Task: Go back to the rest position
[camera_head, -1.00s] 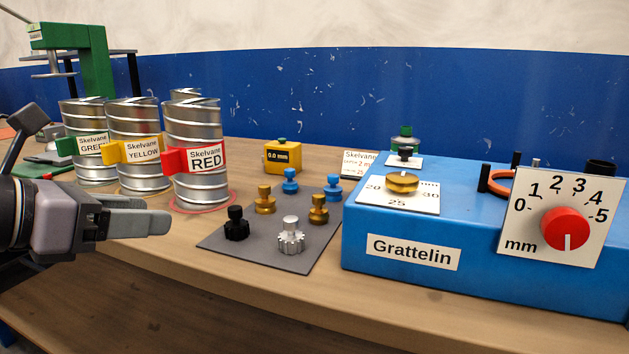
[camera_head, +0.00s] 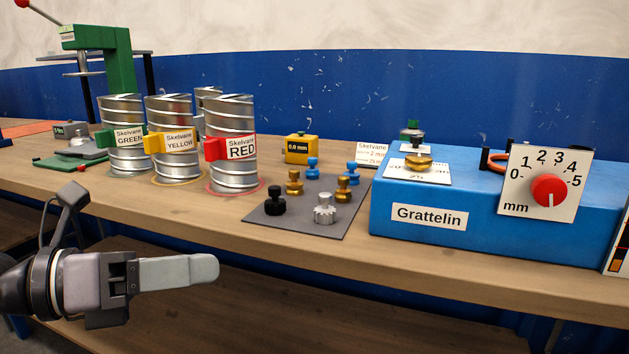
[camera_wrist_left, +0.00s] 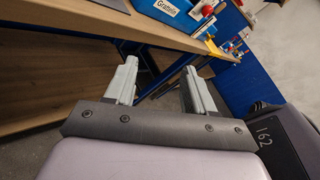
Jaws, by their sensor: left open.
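My left gripper (camera_head: 205,268) is in front of the workbench (camera_head: 300,240), below the level of its top, and touches nothing in view. In the left wrist view its two fingers (camera_wrist_left: 158,88) stand apart with nothing between them, so it is open and empty. The bench edge (camera_wrist_left: 180,38) and the blue Grattelin box (camera_wrist_left: 165,10) show beyond the fingers. My right gripper is in neither view.
On the bench stand spiral ducts labelled GREEN (camera_head: 126,160), YELLOW (camera_head: 172,165) and RED (camera_head: 231,172). A grey mat (camera_head: 290,222) carries several knobs. The blue Grattelin box (camera_head: 480,239) is at the right, a green press (camera_head: 118,65) at the back left. A lower shelf (camera_head: 330,318) lies under the bench top.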

